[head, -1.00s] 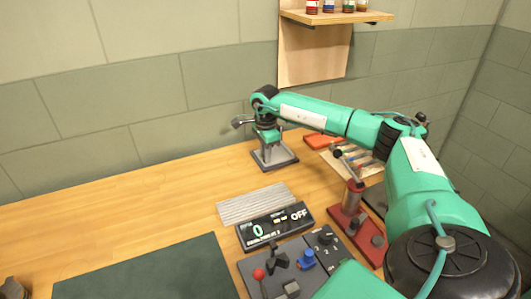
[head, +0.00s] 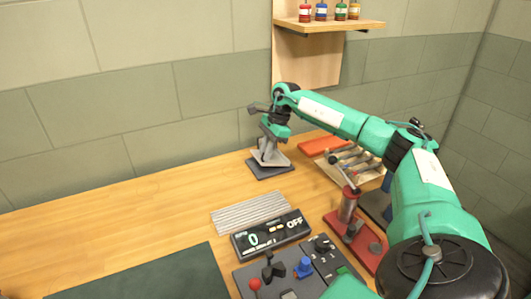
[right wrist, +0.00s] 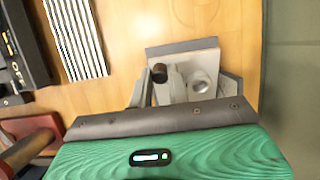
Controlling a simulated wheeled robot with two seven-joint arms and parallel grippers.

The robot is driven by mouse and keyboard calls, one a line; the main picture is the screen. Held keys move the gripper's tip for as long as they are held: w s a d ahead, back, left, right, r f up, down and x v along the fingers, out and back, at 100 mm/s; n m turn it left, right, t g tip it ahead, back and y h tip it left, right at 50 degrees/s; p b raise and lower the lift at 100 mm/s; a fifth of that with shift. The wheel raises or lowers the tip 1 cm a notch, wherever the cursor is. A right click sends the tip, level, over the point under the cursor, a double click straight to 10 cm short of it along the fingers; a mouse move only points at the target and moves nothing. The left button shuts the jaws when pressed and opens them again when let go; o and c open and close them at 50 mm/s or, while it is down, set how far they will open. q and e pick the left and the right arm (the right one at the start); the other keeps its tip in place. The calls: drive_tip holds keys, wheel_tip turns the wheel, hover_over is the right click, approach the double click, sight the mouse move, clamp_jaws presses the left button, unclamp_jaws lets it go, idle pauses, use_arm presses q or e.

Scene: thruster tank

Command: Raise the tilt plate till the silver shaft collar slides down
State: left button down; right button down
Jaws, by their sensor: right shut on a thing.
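The tilt plate (head: 267,153) is a light grey plate on a dark base (head: 271,172) at the back of the bench. It stands tilted, raised off its base. My right gripper (head: 271,131) is shut at the plate's upper edge; the exact grip is hidden. In the right wrist view the plate (right wrist: 212,58) shows beyond the gripper's body. A round silver piece, which looks like the shaft collar (right wrist: 201,82), is on it beside a dark knob (right wrist: 159,73). I cannot tell whether the collar is sliding. My left gripper is not in view.
A ribbed grey pad (head: 250,213), a display reading 0 and OFF (head: 270,235) and a control panel (head: 292,272) lie in front. A red-based device (head: 352,225) and a tool tray (head: 350,160) stand to the right. The bench left of the plate is clear.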

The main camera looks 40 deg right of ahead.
drive_tip(key=c, duration=1.3)
unclamp_jaws()
drive_tip(key=shift+c, duration=0.2)
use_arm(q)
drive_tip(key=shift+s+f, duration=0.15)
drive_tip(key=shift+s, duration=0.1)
use_arm(e)
drive_tip(key=shift+d+r, duration=0.2)
drive_tip(key=shift+r, duration=0.25)
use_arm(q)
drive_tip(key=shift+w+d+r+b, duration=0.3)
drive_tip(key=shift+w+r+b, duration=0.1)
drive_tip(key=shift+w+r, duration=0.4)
use_arm(e)
drive_tip(key=v, duration=1.3)
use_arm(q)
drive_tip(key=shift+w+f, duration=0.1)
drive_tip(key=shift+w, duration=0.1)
